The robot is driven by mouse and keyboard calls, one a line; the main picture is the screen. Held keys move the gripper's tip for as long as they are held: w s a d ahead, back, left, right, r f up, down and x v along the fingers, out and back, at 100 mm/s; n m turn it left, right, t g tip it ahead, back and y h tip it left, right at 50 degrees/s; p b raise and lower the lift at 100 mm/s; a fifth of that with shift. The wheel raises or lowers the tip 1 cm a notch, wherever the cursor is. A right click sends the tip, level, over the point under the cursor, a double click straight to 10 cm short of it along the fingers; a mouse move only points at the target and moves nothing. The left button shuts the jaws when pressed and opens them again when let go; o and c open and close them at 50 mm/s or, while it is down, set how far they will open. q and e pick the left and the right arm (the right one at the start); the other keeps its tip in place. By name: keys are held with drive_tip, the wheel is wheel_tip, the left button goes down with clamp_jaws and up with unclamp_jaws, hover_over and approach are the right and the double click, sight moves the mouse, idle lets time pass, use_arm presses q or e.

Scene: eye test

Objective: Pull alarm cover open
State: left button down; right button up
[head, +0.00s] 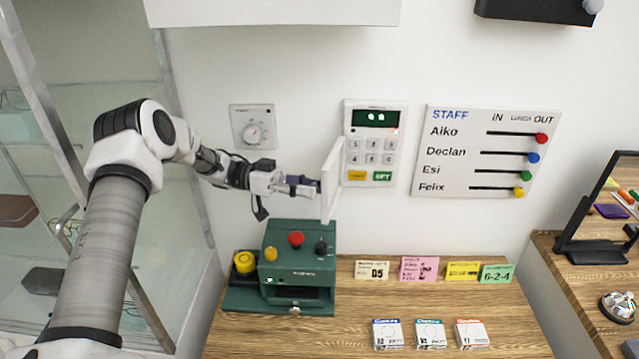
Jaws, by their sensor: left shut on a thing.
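The white alarm panel (374,125) is on the wall at the middle, with a dark green-lit display, a red light, grey keys, a yellow key and a green SET key. Its white cover (333,165) stands out from the wall at the panel's left side, seen nearly edge-on, and the keys are exposed. My left gripper (316,187) reaches in from the left and is shut on the cover near its outer edge. The fingertips are small, and part of the contact is hard to see. My right gripper is not in view.
A wall dial (252,128) is left of the panel, a staff board (486,152) right. Below, a green machine (298,262) with coloured knobs stands on the wooden counter (345,325), near cards and small boxes. Glass shelves (45,150) are at left, a mirror (604,205) at right.

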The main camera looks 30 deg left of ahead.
use_arm(q)
drive_tip(key=shift+a+f+g, duration=0.15)
drive_tip(key=shift+a+g, duration=0.05)
drive_tip(key=shift+g, duration=0.1)
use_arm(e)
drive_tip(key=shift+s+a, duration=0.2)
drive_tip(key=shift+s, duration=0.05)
use_arm(q)
drive_tip(key=shift+d, duration=0.1)
drive_tip(key=c, duration=0.8)
unclamp_jaws()
drive_tip(key=shift+o, duration=0.2)
drive_tip(key=shift+w, duration=0.1)
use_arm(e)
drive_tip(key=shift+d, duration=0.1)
use_arm(q)
wheel_tip(320, 180, up, 10)
drive_tip(key=shift+d, duration=0.1)
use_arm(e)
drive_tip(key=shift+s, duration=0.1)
